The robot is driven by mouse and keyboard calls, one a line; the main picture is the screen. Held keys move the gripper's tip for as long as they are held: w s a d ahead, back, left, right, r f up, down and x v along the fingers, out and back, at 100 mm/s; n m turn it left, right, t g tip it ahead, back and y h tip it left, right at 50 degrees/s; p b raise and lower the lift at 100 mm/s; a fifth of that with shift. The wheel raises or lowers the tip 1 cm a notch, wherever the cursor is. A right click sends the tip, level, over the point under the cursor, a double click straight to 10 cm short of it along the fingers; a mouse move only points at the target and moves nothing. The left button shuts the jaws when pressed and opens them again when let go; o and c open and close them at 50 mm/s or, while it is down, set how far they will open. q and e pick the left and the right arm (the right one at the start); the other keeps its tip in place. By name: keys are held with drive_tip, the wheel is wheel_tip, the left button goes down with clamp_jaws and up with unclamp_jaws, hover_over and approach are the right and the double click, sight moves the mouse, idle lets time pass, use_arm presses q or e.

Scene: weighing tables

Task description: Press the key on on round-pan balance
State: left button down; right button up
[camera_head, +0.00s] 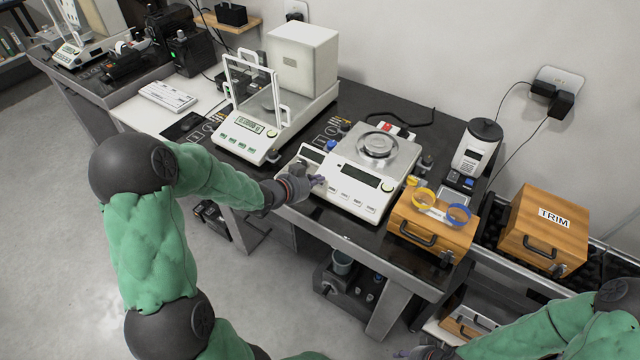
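The round-pan balance (349,199) is a white scale with a round metal pan (378,145) on top and a dark display on its sloped front. A row of small keys runs along the front panel below the display. My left gripper (317,182) is at the left end of this front panel, close to the keys. It covers part of the panel, and I cannot tell whether it touches a key. Its fingertips are too small to show if they are open or shut. My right gripper (428,352) is at the bottom edge, mostly cut off.
A larger balance with a white frame (246,132) stands to the left. A wooden box (430,228) with yellow and blue rings is right of the round-pan balance. A white device (474,148) stands behind it. A box marked TRIM (545,230) is farther right.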

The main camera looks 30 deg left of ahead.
use_arm(q)
drive_tip(key=shift+w+f, duration=0.1)
drive_tip(key=shift+f, duration=0.25)
idle(0.7)
drive_tip(key=shift+r, duration=0.1)
drive_tip(key=shift+s+r+p, duration=0.2)
drive_tip(key=shift+r+p, duration=0.25)
drive_tip(key=shift+r, duration=0.2)
drive_tip(key=shift+r, duration=0.15)
drive_tip(key=r+p, duration=0.1)
drive_tip(key=s+r+p, duration=0.1)
drive_tip(key=r+p, duration=0.2)
drive_tip(key=shift+s+a+r, duration=0.1)
drive_tip(key=shift+s+r, duration=0.15)
drive_tip(key=shift+r, duration=0.05)
idle(0.4)
idle(0.6)
